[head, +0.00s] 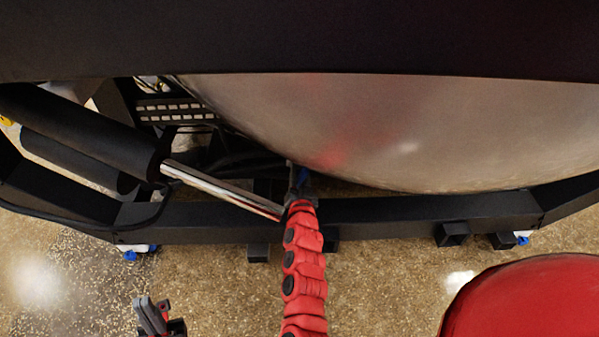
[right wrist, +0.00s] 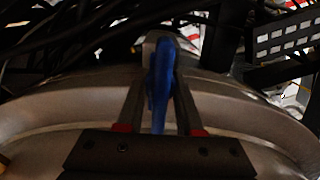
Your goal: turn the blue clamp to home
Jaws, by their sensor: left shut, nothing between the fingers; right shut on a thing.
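The blue clamp (right wrist: 160,88) stands upright in the middle of the right wrist view, in front of a curved metal rim. My right gripper (right wrist: 163,62) is shut on it, with one finger on each side. In the head view only a small blue bit of the clamp (head: 303,176) shows, under the big vessel. My right red arm reaches up to it and largely hides the right gripper. My left gripper (head: 152,316) is shut and empty, low at the left, well away from the clamp.
The large rounded metal vessel (head: 400,130) hangs just above my right arm's end. A black frame beam (head: 420,212) runs across below it. A chrome piston rod (head: 225,187) lies close on the left. The speckled floor (head: 210,280) in front is open.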

